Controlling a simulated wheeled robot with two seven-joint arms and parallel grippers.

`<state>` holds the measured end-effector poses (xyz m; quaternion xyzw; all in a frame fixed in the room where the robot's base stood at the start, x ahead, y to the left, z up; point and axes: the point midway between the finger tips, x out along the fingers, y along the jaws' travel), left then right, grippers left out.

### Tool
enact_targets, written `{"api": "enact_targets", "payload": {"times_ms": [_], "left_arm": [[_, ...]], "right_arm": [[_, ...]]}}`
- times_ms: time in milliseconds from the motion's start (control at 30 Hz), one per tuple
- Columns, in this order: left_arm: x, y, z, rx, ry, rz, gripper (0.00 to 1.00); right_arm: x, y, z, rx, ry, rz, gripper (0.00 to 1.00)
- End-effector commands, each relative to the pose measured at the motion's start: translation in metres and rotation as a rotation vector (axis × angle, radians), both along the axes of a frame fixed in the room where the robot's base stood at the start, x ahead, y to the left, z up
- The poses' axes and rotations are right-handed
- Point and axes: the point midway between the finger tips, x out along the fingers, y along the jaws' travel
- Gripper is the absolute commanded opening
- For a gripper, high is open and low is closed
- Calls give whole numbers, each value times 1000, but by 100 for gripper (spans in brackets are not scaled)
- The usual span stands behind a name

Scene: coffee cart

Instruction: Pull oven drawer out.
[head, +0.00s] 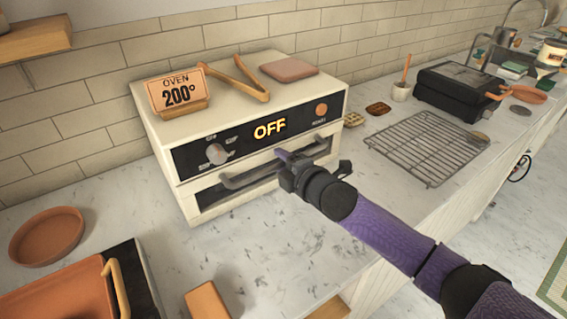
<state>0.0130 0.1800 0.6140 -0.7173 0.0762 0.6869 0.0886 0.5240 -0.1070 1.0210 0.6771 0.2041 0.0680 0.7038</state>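The white oven (240,130) stands against the tiled wall. Its black front panel shows OFF, with a round knob and an orange button. Below the panel is the drawer front (215,195) with a dark window and a grey bar handle (240,180). The drawer appears closed. My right gripper (284,160) is at the right part of the handle, in front of the oven. Its fingers overlap the handle in this view, and I cannot tell whether they are closed around it. My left gripper is not in view.
Tongs (247,80), a 200° sign (178,92) and a pinkish slab (288,69) lie on the oven. A cooling rack (428,145) and black grill (460,92) are to the right. A terracotta dish (47,236) is at left. The counter before the oven is mostly clear.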

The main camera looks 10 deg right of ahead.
Motion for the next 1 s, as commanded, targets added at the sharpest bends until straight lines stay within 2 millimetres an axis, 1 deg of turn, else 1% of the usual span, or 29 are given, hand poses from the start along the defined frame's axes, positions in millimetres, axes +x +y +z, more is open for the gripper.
{"api": "enact_targets", "payload": {"times_ms": [33, 200, 1000], "left_arm": [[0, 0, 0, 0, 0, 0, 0], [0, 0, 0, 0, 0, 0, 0], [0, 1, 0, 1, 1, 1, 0]], "right_arm": [[0, 0, 0, 0, 0, 0, 36], [0, 0, 0, 0, 0, 0, 0], [0, 0, -1, 0, 1, 0, 0]]}}
